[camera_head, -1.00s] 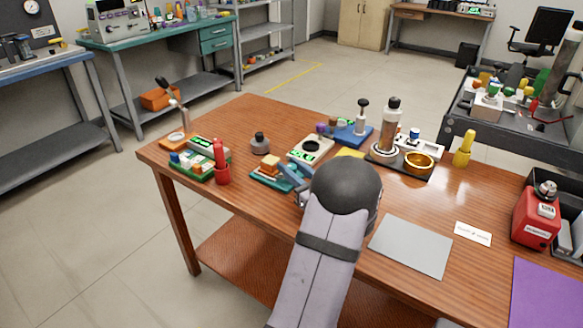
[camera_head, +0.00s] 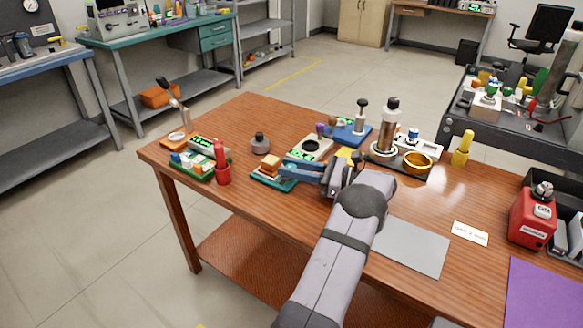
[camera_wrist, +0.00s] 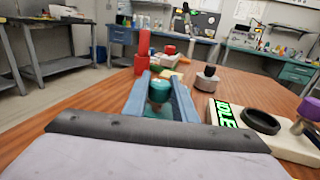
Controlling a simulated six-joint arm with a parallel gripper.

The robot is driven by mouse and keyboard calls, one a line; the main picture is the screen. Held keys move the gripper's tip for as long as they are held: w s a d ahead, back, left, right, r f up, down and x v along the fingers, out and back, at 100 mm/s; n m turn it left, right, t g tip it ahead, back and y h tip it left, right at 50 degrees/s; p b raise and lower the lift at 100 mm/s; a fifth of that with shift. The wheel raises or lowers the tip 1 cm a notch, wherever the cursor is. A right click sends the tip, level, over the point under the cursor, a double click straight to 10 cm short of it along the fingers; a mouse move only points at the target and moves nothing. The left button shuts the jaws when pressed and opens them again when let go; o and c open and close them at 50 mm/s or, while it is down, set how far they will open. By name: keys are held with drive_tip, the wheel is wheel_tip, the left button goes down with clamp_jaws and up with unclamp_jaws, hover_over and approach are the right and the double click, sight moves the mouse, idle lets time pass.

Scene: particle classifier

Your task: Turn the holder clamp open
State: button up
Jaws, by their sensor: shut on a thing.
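The holder (camera_head: 270,182) is a small teal base with tan and orange blocks on it, at the left-middle of the wooden table. My gripper (camera_head: 289,171) reaches it from the right, with blue fingers low and nearly level. In the wrist view, a round teal knob (camera_wrist: 160,89), apparently the holder's clamp, sits between the two fingers of my gripper (camera_wrist: 160,80). The fingers are shut on this knob. In the head view the knob is hidden by the fingers, so its turned position cannot be told.
A glass column device (camera_head: 389,130) is further right. The table's front left is clear.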

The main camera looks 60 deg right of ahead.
sight(292, 166)
drive_tip(key=shift+n+g+y, duration=0.8)
drive_tip(key=shift+n+y, duration=0.4)
drive_tip(key=shift+y, duration=0.5)
drive_tip(key=o, duration=1)
drive_tip(key=shift+o, duration=0.2)
wheel_tip(292, 166, up, 10)
drive_tip(key=shift+p, duration=0.6)
